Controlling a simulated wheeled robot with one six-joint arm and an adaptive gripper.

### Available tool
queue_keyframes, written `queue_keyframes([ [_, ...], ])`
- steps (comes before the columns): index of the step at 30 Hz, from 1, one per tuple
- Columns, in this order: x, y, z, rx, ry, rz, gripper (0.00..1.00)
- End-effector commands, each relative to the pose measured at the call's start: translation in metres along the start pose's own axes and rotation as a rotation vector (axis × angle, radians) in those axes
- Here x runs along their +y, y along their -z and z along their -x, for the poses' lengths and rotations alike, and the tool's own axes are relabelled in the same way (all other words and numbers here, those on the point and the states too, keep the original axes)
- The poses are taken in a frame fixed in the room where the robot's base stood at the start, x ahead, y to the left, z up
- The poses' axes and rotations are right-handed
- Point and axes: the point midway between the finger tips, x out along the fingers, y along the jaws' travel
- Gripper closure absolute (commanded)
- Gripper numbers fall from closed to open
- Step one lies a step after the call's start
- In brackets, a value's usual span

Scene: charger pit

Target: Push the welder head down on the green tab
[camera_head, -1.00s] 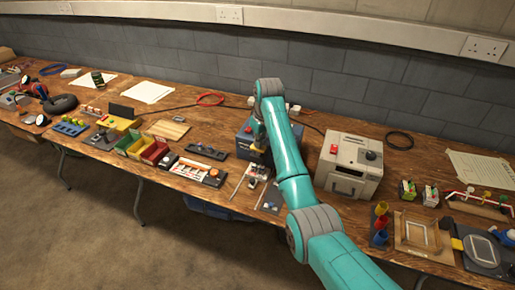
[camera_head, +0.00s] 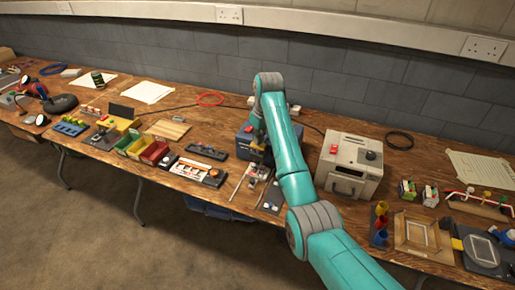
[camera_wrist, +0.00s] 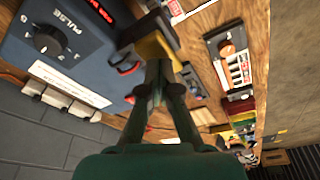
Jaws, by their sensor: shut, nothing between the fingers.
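The welder is a blue box (camera_head: 243,141) behind my arm. In the wrist view its blue front (camera_wrist: 60,50) carries a black PULSE dial (camera_wrist: 49,41) and a red display. A yellow and black part (camera_wrist: 155,45), which looks like the welder head, juts out from the box. My gripper (camera_wrist: 160,66) is shut and empty, its fingertips at this yellow part. I cannot tell whether they touch it. In the head view my arm hides most of the gripper and the head. I cannot make out the green tab; it may be hidden under the head or fingers.
A beige machine (camera_head: 350,165) with a red button stands close right of my arm. A control panel (camera_head: 197,172) and red, yellow and green bins (camera_head: 143,148) lie to the left. Small parts lie in front of the welder. The wall is close behind the table.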

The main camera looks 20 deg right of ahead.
Motion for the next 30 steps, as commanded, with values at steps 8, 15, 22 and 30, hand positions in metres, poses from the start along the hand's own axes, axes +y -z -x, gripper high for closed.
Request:
queue_keyframes([
  [8, 0.0, 0.004, 0.018, 0.002, -0.001, 0.0, 1.0],
  [15, 0.0, 0.007, 0.032, 0.002, -0.001, 0.0, 1.0],
  [22, 0.0, 0.009, 0.041, 0.002, -0.001, 0.0, 1.0],
  [30, 0.0, 0.009, 0.042, 0.001, 0.0, 0.0, 1.0],
])
